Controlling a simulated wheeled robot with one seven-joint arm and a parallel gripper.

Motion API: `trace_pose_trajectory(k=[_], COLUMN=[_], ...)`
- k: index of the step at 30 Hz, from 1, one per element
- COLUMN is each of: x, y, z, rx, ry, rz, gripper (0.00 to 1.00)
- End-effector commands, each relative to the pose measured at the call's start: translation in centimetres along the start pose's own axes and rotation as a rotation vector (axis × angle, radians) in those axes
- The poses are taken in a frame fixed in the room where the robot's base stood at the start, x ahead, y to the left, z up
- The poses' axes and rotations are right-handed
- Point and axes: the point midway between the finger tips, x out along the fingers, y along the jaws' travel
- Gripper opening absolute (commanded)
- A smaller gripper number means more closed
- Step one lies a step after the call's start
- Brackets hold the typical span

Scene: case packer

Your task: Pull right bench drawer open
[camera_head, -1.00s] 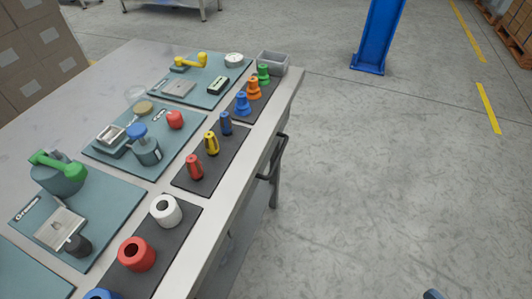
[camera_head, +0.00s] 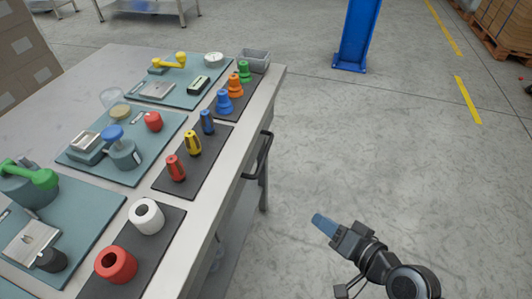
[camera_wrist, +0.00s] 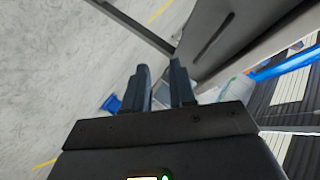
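The bench (camera_head: 262,86) runs along the left of the head view. A dark bar handle (camera_head: 266,158) sticks out from its right side, below the top edge. The drawer front itself is hidden by the steep view, and I cannot tell how far out the drawer is. My gripper (camera_head: 318,222) is right of and nearer than the handle, apart from it, over the floor. In the wrist view its two dark fingers (camera_wrist: 162,82) stand apart with an empty gap. A grey bench part fills that view's upper right; I cannot pick out the handle there.
Teal mats (camera_head: 148,172) and dark strips with coloured knobs, rings and tools cover the bench top. A grey bin (camera_head: 254,62) sits at its far corner. A blue post (camera_head: 355,35) stands behind. The floor right of the bench is clear.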

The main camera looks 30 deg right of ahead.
Motion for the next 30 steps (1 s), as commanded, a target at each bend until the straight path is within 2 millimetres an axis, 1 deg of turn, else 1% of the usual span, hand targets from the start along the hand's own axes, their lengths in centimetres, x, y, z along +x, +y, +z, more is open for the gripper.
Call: trace_pose_trajectory(k=[1, 3, 6, 9, 12, 15, 18, 23, 30], x=[2.3, 5.0, 8.3, 10.9, 12.5, 13.4, 13.9, 15.4, 18.8], y=[-0.3, -1.0, -2.5, -4.2, -5.7, -6.7, -7.3, -7.9, -9.2], z=[-0.8, -1.9, -3.6, -5.5, -7.0, -7.9, -8.3, -8.2, -7.9], rx=[0.059, 0.147, 0.266, 0.363, 0.432, 0.471, 0.488, 0.49, 0.489], ry=[-0.009, -0.034, -0.072, -0.108, -0.137, -0.156, -0.165, -0.167, -0.166], rz=[-0.029, -0.071, -0.143, -0.214, -0.273, -0.312, -0.329, -0.331, -0.33], gripper=[0.25, 0.25, 0.25, 0.25, 0.25, 0.25, 0.25, 0.25, 0.25])
